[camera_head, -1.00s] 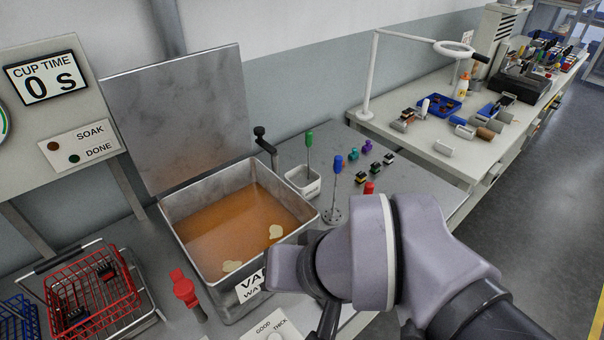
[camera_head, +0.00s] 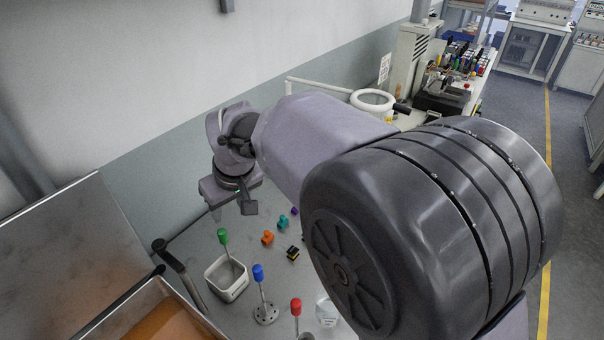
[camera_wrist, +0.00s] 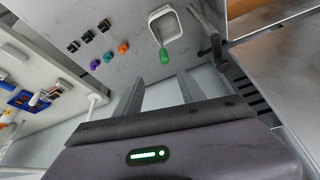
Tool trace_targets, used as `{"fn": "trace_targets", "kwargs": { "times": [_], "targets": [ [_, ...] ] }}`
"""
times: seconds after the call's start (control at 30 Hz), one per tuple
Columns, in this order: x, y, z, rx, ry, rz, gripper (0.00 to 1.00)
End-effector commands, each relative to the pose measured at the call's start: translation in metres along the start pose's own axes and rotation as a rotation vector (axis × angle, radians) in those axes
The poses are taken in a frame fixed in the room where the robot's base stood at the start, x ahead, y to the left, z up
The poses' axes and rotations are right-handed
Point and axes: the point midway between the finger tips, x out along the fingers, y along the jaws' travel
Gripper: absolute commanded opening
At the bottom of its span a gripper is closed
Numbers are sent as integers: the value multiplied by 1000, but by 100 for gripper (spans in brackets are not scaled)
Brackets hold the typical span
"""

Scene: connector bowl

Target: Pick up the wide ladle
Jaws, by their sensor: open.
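Three upright tools with coloured handles stand on the grey bench; I cannot tell for sure which is the wide ladle. The green-handled tool (camera_head: 223,237) stands in a white square container (camera_head: 229,279). The blue-handled tool (camera_head: 259,275) has a holed disc at its foot. The red-handled tool (camera_head: 296,308) is cut off by the lower picture edge. My gripper (camera_head: 232,208) is open and empty, above the bench near the wall. In the wrist view, the green handle (camera_wrist: 165,56) shows ahead of my open fingers (camera_wrist: 160,78), apart from them.
The metal tank (camera_head: 152,295) and its raised lid (camera_head: 70,262) are at lower left. My arm hides much of the side table with the ring lamp (camera_head: 373,100).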

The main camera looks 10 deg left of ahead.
Motion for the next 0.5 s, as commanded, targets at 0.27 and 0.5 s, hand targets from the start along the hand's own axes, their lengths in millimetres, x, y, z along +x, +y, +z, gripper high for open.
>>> {"fn": "trace_targets", "kwargs": {
  "times": [0.27,0.5],
  "targets": [
    [39,-3,0,-13,-6,-2,47],
    [108,-3,0,-11,-4,-2,47]
  ]
}}
